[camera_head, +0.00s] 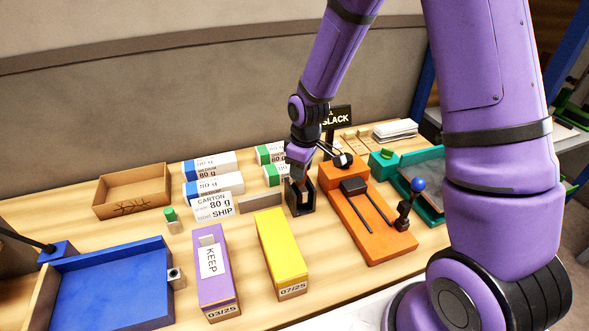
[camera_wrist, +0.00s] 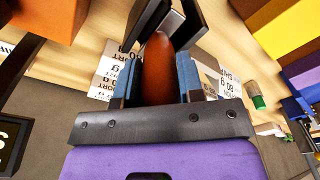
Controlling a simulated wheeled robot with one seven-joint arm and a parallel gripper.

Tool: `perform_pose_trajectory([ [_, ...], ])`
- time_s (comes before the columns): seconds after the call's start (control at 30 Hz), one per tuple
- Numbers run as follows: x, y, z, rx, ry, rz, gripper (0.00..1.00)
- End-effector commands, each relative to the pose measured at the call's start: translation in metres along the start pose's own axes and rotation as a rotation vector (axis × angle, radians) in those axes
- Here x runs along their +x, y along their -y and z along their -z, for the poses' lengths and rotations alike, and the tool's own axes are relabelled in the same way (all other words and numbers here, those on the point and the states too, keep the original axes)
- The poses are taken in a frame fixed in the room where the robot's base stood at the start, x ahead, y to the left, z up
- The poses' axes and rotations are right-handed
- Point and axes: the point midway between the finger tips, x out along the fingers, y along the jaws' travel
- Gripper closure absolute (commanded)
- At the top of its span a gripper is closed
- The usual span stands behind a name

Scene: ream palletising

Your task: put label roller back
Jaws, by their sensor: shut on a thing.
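The roller's lower end is at or inside this holder, with a pale grey part between the walls. I cannot tell whether it is fully seated. My gripper hides much of the handle in the head view.
The orange machine (camera_head: 372,228) stands close right of the holder. A grey plate (camera_head: 260,203), white ream packs (camera_head: 215,186) and a yellow box (camera_head: 280,248) are left of it. A purple box (camera_head: 213,262), blue tray (camera_head: 110,287) and cardboard tray (camera_head: 132,190) lie farther left.

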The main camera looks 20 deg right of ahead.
Motion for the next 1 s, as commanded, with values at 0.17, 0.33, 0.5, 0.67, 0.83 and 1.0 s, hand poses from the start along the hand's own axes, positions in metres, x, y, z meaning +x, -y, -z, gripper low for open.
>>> perform_pose_trajectory([
  [0.17,0.018,-0.002,-0.011,-0.001,0.000,0.000,0.95],
  [0.33,0.018,-0.002,-0.011,-0.001,-0.002,-0.001,0.95],
  [0.5,0.021,-0.002,-0.011,-0.002,-0.001,0.000,0.95],
  [0.67,0.025,-0.002,-0.011,-0.002,0.000,0.000,0.95],
  [0.83,0.030,-0.002,-0.012,-0.002,-0.001,0.000,0.95],
  [1.0,0.031,-0.002,-0.012,-0.002,0.000,0.000,0.58],
])
